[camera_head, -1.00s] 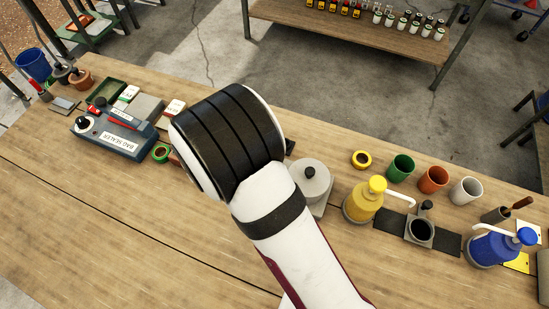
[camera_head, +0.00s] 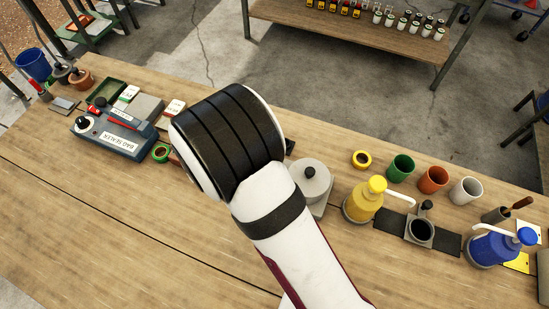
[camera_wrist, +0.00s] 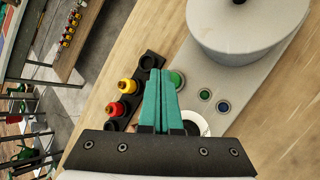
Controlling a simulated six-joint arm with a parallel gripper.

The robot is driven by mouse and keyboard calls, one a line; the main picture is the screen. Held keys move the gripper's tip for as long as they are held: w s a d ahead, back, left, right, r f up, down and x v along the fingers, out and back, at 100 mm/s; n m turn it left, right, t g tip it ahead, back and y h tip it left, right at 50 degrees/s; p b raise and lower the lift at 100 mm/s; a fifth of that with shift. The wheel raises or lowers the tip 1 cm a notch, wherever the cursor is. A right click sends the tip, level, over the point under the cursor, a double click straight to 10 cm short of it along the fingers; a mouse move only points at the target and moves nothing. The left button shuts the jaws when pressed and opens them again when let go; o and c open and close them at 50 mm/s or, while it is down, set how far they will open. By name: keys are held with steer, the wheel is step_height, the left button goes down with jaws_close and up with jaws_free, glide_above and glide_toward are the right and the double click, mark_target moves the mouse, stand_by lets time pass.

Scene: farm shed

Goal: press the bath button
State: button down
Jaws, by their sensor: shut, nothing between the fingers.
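The bath, a grey unit with a round lidded pot (camera_head: 312,176), stands on the bench just right of my arm in the head view. In the wrist view its pot (camera_wrist: 245,35) is at the top right, on a grey base. Along the base's near end are a green button (camera_wrist: 177,79), a smaller dark green one (camera_wrist: 205,94), a blue one (camera_wrist: 223,106) and a partly hidden white round part (camera_wrist: 197,122). My gripper (camera_wrist: 159,73) is shut and empty, its teal fingertips just left of the green button. I cannot tell whether they touch. The head view hides the fingers behind my arm.
A black rack (camera_wrist: 133,95) with yellow and red bottles lies left of the fingers in the wrist view. A yellow pump bottle (camera_head: 364,200) stands right of the bath, and a bag sealer (camera_head: 112,134) at left. The front bench (camera_head: 120,220) is clear.

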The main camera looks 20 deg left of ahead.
steer(key=shift+f, duration=0.1)
steer(key=shift+f, duration=0.35)
steer(key=shift+f, duration=0.4)
stand_by(0.5)
steer(key=shift+r, duration=0.85)
steer(key=shift+r, duration=0.1)
steer(key=shift+r, duration=2.4)
